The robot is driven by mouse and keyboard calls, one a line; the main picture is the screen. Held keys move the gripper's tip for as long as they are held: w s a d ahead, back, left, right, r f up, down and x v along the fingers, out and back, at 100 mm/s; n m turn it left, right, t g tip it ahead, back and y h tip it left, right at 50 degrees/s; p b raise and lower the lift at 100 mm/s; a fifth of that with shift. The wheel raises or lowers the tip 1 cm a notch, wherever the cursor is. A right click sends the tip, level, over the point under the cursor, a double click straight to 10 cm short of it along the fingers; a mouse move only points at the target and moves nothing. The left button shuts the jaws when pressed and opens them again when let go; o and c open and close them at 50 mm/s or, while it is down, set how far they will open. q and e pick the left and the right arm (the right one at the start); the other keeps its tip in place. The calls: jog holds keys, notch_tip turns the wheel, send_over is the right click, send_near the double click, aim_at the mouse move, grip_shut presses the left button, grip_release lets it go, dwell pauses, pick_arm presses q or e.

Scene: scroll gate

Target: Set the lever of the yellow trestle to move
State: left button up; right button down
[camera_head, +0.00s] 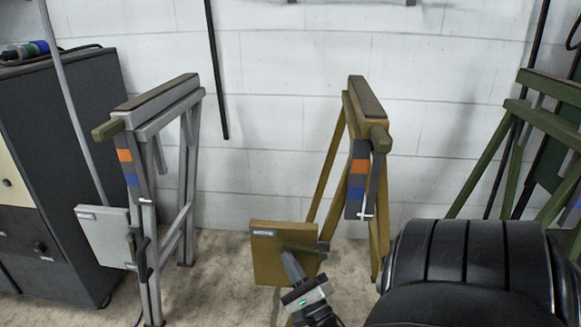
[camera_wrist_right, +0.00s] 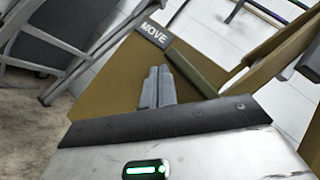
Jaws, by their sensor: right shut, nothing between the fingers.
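The yellow trestle (camera_head: 379,213) stands in the middle of the head view. A square yellow plate (camera_head: 262,268) on its near side carries a small label (camera_head: 264,233). In the right wrist view the label (camera_wrist_right: 156,33) reads MOVE. My left gripper is out of view.
A grey trestle (camera_head: 148,210) with its own plate stands left, beside a dark cabinet (camera_head: 62,110). A green trestle (camera_head: 490,160) stands right. A white block wall (camera_head: 285,60) is close behind. Bare floor (camera_head: 220,270) lies between the grey and yellow trestles.

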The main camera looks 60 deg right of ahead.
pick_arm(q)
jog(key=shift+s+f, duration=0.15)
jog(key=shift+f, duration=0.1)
pick_arm(e)
jog(key=v, duration=0.7)
jog(key=shift+s+f, duration=0.2)
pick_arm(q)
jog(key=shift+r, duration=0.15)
pick_arm(e)
jog(key=shift+a, duration=0.1)
